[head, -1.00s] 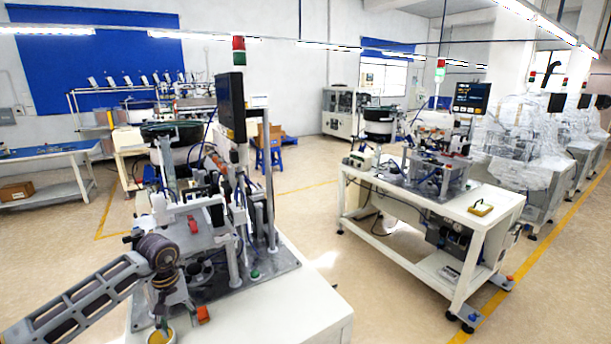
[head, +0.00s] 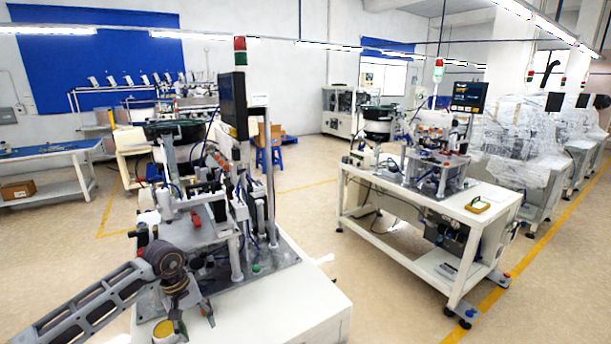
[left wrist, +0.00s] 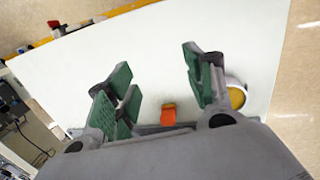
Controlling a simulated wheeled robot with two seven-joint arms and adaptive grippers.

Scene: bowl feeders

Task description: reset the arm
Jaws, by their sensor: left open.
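In the head view my left gripper (head: 195,322) hangs low over the front corner of the near machine's white table (head: 285,305). In the left wrist view the left gripper (left wrist: 160,85) is open, with green pads on its fingers and nothing held between them. A small orange block (left wrist: 168,115) shows in the gap between the fingers, apparently on the white surface below. A round white container with a yellow inside (left wrist: 237,96) is beside one finger; it also shows in the head view (head: 165,331). My right gripper is not in view.
The near machine, with its dark monitor (head: 233,105) and bowl feeder (head: 175,131), stands right behind my left arm. A second machine's white table (head: 425,195) stands to the right, across open floor (head: 325,225). A blue bench (head: 50,152) is at the far left.

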